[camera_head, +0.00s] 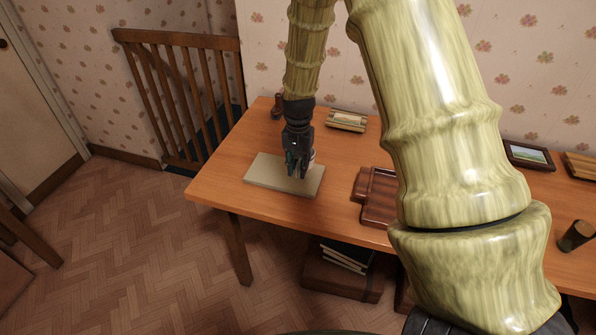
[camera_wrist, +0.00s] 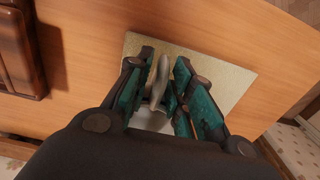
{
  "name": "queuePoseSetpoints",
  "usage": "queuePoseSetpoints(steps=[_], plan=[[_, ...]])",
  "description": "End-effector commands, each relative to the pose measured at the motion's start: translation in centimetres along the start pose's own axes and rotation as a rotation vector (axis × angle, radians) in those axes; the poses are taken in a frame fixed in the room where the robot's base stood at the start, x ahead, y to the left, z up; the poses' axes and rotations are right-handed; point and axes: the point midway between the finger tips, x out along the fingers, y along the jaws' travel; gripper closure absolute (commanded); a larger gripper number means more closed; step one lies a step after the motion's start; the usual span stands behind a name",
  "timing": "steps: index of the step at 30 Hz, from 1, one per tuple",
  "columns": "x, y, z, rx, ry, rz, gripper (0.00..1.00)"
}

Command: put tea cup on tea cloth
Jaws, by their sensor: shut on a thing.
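The tea cloth (camera_head: 258,172) is a flat beige rectangle near the left end of the wooden table. It also shows in the wrist view (camera_wrist: 225,82), spread beneath my gripper. My gripper (camera_head: 297,172) points down over the right part of the cloth. In the wrist view, my gripper (camera_wrist: 168,90) has its fingers closed on the pale tea cup (camera_wrist: 156,117), whose grey rim or handle stands between them. Most of the cup is hidden by the fingers and palm. I cannot tell whether the cup touches the cloth.
A reddish-brown wooden tray (camera_head: 378,205) lies to the right of the cloth. A small boxed item (camera_head: 346,121) and a dark bottle-like object (camera_head: 278,106) stand at the back. A dark cup (camera_head: 575,236) and a picture frame (camera_head: 528,155) are farther right. Bare tabletop (camera_head: 222,177) lies left of the cloth.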

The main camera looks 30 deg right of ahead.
Motion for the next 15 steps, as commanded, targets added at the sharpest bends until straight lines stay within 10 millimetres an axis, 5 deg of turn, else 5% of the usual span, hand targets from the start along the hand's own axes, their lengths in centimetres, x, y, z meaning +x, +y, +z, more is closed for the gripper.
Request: queuePoseSetpoints(steps=[15], plan=[[3.3, -0.1, -0.1, 0.0, -0.001, 0.0, 1.0]])
